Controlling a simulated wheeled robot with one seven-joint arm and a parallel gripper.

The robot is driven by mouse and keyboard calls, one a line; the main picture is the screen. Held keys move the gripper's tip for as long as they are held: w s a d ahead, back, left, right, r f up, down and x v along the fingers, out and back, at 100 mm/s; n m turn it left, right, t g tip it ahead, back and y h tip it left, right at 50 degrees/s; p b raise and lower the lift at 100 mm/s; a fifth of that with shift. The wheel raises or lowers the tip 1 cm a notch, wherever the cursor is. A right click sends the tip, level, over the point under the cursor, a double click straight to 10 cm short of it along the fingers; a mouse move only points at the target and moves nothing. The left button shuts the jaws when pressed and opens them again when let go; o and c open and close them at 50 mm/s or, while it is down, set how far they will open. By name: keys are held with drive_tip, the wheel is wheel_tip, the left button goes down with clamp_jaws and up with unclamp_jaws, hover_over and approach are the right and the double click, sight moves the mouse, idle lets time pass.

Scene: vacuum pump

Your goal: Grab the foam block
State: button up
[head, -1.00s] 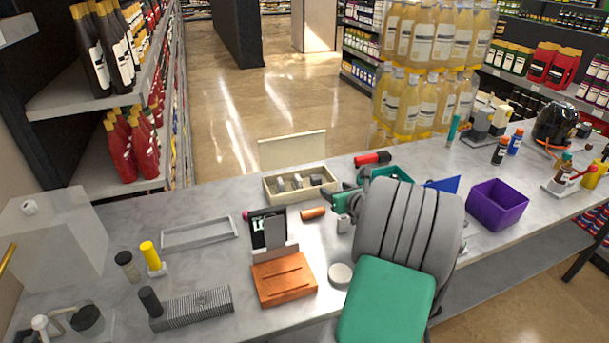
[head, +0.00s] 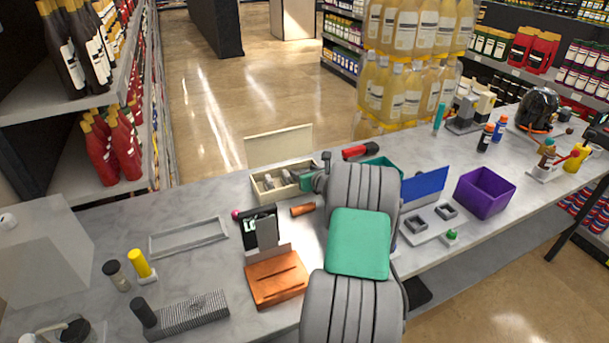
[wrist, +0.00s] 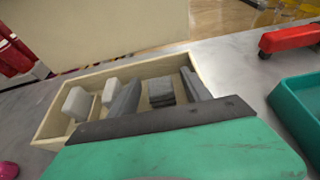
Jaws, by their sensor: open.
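A shallow pale wooden box (wrist: 57,112) fills the middle of the wrist view, and it also stands on the counter in the head view (head: 258,190). It holds several small blocks. A dark grey ridged block (wrist: 161,91) lies in it and may be the foam block; I cannot tell for sure. Two pale blocks (wrist: 76,103) lie to its left. My gripper (wrist: 158,86) is open over the box, with grey fingers on either side of the dark block, not visibly closed on it. In the head view my gripper (head: 309,180) is at the box's right end, partly hidden by my arm.
A raised pale board (head: 280,145) stands behind the box. A teal tray (wrist: 300,105) and a red tool (wrist: 290,38) lie to its right. A black stand (head: 260,231), an orange slotted block (head: 275,279) and a purple bin (head: 484,193) are on the counter.

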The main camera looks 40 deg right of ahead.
clamp_jaws()
idle(0.6)
